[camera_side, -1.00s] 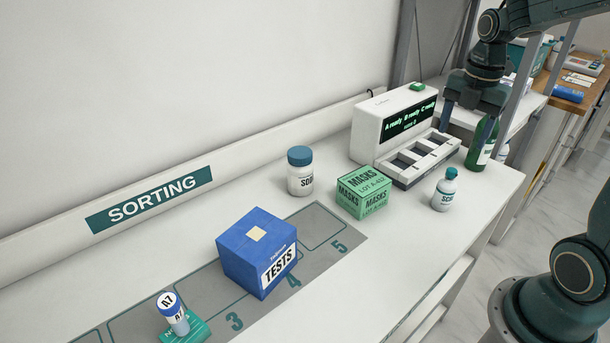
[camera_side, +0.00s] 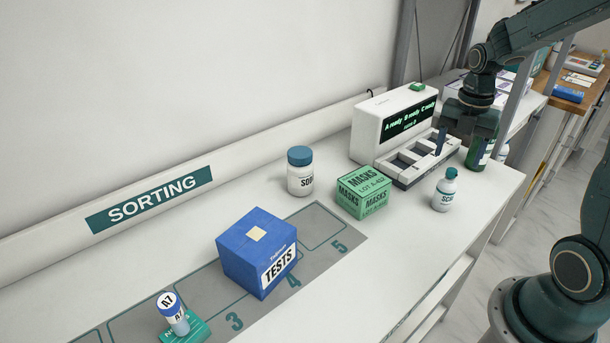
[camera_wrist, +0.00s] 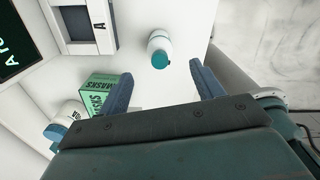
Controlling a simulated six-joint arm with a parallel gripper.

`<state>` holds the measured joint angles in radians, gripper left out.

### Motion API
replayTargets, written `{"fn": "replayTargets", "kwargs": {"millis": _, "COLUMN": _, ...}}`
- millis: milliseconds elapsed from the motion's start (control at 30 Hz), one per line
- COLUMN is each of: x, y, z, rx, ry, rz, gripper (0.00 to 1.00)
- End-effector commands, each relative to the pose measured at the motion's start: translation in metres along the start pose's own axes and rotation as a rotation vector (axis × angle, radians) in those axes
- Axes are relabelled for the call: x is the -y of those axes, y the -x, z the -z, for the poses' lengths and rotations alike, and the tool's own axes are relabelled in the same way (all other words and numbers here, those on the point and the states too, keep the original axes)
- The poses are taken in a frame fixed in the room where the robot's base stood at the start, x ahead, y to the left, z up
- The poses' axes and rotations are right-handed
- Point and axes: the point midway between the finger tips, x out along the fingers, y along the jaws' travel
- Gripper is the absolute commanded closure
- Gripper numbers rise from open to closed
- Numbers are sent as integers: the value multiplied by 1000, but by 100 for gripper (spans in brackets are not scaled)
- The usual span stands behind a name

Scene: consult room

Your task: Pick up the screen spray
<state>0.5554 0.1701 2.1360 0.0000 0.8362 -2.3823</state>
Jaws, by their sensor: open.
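The screen spray (camera_side: 445,192) is a small white bottle with a teal cap, partly reading "SCR". It stands upright near the table's right front edge. In the wrist view the bottle (camera_wrist: 158,46) shows from above, beyond the fingertips and between their lines. My gripper (camera_side: 466,146) is open and empty, raised above and behind the bottle in the side view. Its two blue-grey fingers also show in the wrist view (camera_wrist: 160,85), spread apart and not touching the bottle.
A white dispenser (camera_side: 392,122) with a slotted tray stands left of my gripper. A green bottle (camera_side: 478,158) stands behind it, partly hidden. A green masks box (camera_side: 364,193), a white jar (camera_side: 300,178) and a blue tests box (camera_side: 257,254) stand further left. The table around the spray is clear.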

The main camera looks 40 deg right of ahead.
Motion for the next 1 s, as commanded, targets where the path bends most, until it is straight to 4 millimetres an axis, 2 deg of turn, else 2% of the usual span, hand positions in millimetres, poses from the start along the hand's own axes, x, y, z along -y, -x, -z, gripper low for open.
{"fn": "replayTargets", "kwargs": {"millis": 100, "x": 0, "y": -18, "z": 1, "rx": -3, "ry": 0, "rz": 3, "gripper": 34}}
{"fn": "replayTargets", "kwargs": {"millis": 200, "x": 0, "y": -29, "z": 0, "rx": -2, "ry": 0, "rz": 1, "gripper": 34}}
{"fn": "replayTargets", "kwargs": {"millis": 667, "x": 0, "y": -42, "z": 0, "rx": -1, "ry": 0, "rz": 1, "gripper": 34}}
{"fn": "replayTargets", "kwargs": {"millis": 1000, "x": 0, "y": -76, "z": 0, "rx": -2, "ry": 0, "rz": 2, "gripper": 34}}
